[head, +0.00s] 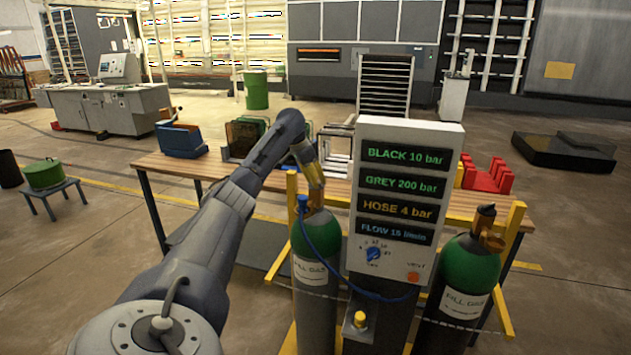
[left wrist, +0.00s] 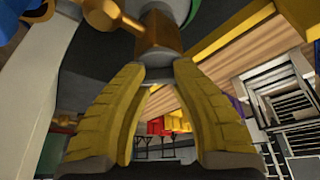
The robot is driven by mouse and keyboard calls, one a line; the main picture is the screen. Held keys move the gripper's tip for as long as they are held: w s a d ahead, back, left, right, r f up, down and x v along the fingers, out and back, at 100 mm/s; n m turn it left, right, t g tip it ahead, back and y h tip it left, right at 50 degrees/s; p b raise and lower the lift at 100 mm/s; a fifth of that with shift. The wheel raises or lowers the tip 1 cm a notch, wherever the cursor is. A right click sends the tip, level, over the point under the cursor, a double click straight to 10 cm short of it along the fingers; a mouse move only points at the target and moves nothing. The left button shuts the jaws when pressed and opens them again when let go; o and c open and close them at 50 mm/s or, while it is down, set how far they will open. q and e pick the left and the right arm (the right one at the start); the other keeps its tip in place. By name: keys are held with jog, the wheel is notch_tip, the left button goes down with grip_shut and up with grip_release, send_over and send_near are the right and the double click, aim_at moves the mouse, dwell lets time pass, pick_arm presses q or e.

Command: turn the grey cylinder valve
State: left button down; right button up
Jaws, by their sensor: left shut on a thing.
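The left green-topped cylinder (head: 314,285) stands upright, chained, with a blue fitting and hose at its neck. My left gripper (head: 316,186) is at the top of this cylinder and covers its valve in the head view. In the left wrist view, a grey valve knob (left wrist: 159,75) sits on a brass valve body (left wrist: 158,38). The yellow fingertips of my left gripper (left wrist: 159,70) are on either side of the knob, shut on it. The right cylinder (head: 463,285) has a black valve knob (head: 486,212). My right gripper is not in view.
The display panel (head: 407,175) stands between the cylinders and reads BLACK 10 bar, GREY 200 bar, HOSE 4 bar, FLOW 15 l/min. The blue hose (head: 335,272) loops close under my left gripper. A wooden table (head: 270,187) with racks stands behind.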

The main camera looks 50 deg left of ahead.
pick_arm(q)
jog(key=c, duration=0.5)
grip_release()
jog(key=shift+d, duration=0.1)
jog(key=shift+r, duration=0.1)
jog(key=v, duration=1.2)
